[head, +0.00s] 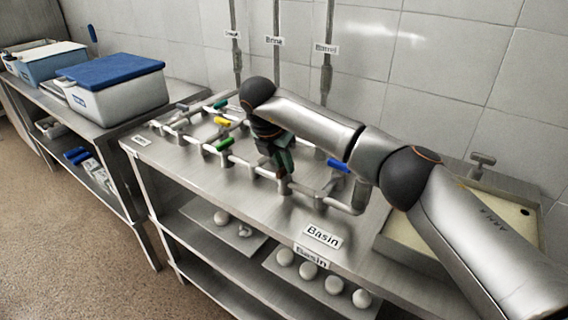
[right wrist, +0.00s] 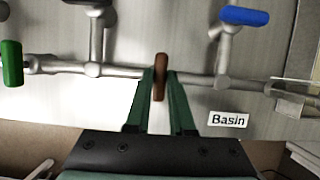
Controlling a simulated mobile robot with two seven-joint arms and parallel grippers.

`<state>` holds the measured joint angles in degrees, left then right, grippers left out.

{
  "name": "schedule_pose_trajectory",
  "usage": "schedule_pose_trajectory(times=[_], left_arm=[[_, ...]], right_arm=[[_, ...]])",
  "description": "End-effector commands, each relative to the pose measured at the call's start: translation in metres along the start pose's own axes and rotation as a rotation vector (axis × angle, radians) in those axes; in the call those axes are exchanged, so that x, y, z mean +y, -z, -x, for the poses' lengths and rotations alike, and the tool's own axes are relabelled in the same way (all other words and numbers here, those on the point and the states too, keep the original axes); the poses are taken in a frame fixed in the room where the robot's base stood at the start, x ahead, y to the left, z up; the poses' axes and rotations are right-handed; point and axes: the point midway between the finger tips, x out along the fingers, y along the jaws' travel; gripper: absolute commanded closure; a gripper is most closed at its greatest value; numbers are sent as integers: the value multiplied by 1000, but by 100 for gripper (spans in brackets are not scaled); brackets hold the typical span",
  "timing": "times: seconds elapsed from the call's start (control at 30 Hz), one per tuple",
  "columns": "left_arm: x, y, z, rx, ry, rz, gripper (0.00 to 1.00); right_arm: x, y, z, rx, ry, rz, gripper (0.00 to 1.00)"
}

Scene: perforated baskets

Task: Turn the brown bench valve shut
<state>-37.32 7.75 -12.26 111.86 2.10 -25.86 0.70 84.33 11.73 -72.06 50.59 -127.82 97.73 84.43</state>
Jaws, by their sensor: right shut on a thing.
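The brown valve handle (right wrist: 161,64) sits on a grey pipe (right wrist: 200,78) on the bench. In the right wrist view the handle lies crosswise to this pipe. My right gripper (right wrist: 159,82) is shut on the handle, with one green finger on each side of it. In the head view my right gripper (head: 283,172) reaches down to the pipework from above and mostly hides the brown handle. My left gripper is not in view.
A blue valve handle (head: 339,165) is close on the right; green (head: 218,145) and yellow (head: 223,121) ones are to the left. A basin (head: 400,249) is at the bench's right end. Lidded tubs (head: 118,96) stand on the left bench. Pale balls (head: 308,270) lie on a lower shelf.

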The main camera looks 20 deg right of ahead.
Motion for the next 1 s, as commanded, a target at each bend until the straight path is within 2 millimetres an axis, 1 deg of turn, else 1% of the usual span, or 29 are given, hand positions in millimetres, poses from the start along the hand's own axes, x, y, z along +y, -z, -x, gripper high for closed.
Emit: schedule_pose_trajectory(times=[0.2,0.57,0.6,0.83,0.87,1.0], left_arm=[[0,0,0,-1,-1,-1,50],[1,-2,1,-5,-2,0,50],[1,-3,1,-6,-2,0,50],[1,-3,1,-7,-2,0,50],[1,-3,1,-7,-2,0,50],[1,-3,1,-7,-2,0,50]], right_arm=[[0,-2,1,-3,9,-31,100],[0,-2,1,-3,10,-35,100],[0,-2,1,-3,10,-34,77],[0,-1,1,-1,11,-32,51],[0,-1,0,-1,11,-32,49],[0,0,0,0,12,-31,49]])
